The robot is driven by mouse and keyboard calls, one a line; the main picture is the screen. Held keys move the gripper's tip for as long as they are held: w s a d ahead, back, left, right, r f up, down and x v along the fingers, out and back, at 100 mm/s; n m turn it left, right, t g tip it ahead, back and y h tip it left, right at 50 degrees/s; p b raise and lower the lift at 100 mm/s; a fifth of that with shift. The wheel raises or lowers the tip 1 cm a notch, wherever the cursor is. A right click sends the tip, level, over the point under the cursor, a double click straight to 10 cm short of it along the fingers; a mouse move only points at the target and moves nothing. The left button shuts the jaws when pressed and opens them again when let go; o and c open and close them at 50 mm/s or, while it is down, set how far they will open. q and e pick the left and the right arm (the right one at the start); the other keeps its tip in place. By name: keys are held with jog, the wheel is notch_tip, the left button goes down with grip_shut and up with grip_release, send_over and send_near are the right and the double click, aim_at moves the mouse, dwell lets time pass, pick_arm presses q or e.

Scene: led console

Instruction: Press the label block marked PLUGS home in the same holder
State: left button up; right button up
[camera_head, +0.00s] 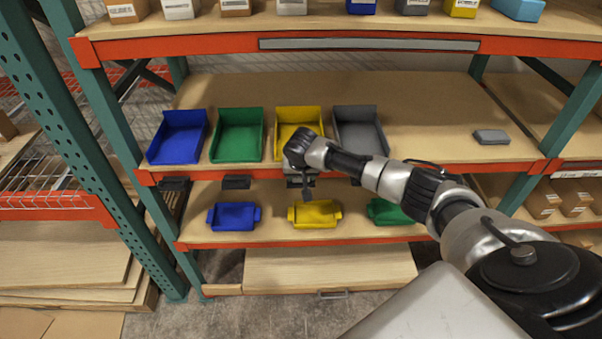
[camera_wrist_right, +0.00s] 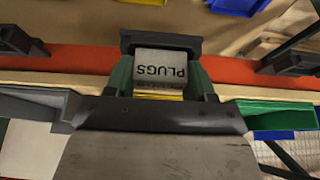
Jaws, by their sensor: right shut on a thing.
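The label block marked PLUGS (camera_wrist_right: 162,70) is grey. In the right wrist view it appears upside down, between the two fingers of my right gripper (camera_wrist_right: 161,82), which is shut on it. The block's far end meets a black holder (camera_wrist_right: 160,40) on the orange shelf edge; how deep it sits in the holder I cannot tell. In the head view my right gripper (camera_head: 304,190) is at the shelf edge below the yellow bin (camera_head: 293,118), and it and the wrist hide most of the block and holder there. My left gripper is not in view.
A blue bin (camera_head: 178,138), a green bin (camera_head: 238,137) and a grey bin (camera_head: 361,128) stand along the shelf. Other black holders (camera_head: 237,182) hang on its edge. A small grey item (camera_head: 491,136) lies at right. Colored trays (camera_head: 234,217) sit on the shelf below.

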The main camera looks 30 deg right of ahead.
jog(key=shift+s+f, duration=0.15)
jog(key=shift+f, duration=0.1)
jog(key=o, duration=0.9)
jog(key=shift+o, duration=0.4)
jog(key=shift+a+f, duration=0.1)
jog(key=shift+a, duration=0.05)
jog(key=shift+r, duration=0.2)
jog(key=b+v, duration=0.2)
jog(key=v, duration=0.9)
jog(key=shift+w, duration=0.3)
jog(key=shift+a+r, duration=0.1)
jog(key=shift+a, duration=0.05)
